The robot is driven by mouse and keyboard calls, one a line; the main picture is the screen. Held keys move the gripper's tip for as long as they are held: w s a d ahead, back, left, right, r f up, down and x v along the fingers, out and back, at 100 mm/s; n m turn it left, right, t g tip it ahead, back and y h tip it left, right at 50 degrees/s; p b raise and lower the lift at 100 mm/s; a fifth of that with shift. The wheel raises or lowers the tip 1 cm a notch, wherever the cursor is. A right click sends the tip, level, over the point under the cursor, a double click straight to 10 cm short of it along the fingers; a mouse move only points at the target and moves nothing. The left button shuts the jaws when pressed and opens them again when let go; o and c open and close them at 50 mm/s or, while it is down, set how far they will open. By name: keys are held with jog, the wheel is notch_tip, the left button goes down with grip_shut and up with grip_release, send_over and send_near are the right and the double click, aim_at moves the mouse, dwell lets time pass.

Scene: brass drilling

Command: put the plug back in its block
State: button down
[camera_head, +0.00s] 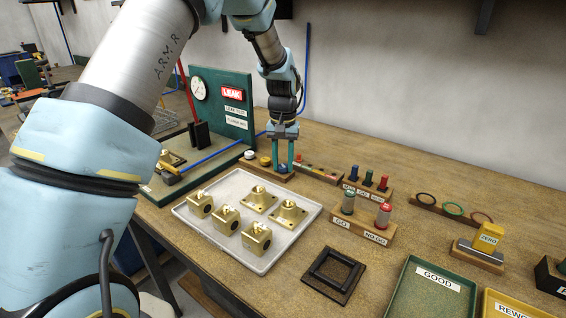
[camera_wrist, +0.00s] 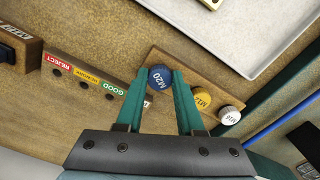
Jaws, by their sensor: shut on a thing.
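The blue plug marked M20 (camera_wrist: 160,77) is between the fingertips of my gripper (camera_wrist: 158,84) in the wrist view, its cap facing the camera. The wooden block (camera_wrist: 186,71) lies under it. The plug is over the block's end; I cannot tell how deep it sits. A yellow plug (camera_wrist: 201,98) and a white plug (camera_wrist: 229,115) stand in the same block, in line with it. In the head view my gripper (camera_head: 283,168) points down at the block's near right end, shut on the blue plug (camera_head: 282,168), which the fingers partly hide.
A light tray (camera_head: 180,210) with several brass parts lies in front of the block. A green leak test panel (camera_head: 220,100) stands left behind. A label strip (camera_wrist: 85,75) is beside the block. GO and NO-GO gauges (camera_head: 362,225) stand to the right.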

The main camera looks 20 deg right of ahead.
jog(key=shift+c, duration=0.2)
grip_release()
dwell(0.4)
jog(key=shift+r, duration=0.15)
jog(key=shift+r+p, duration=2.5)
jog(key=shift+r, duration=0.9)
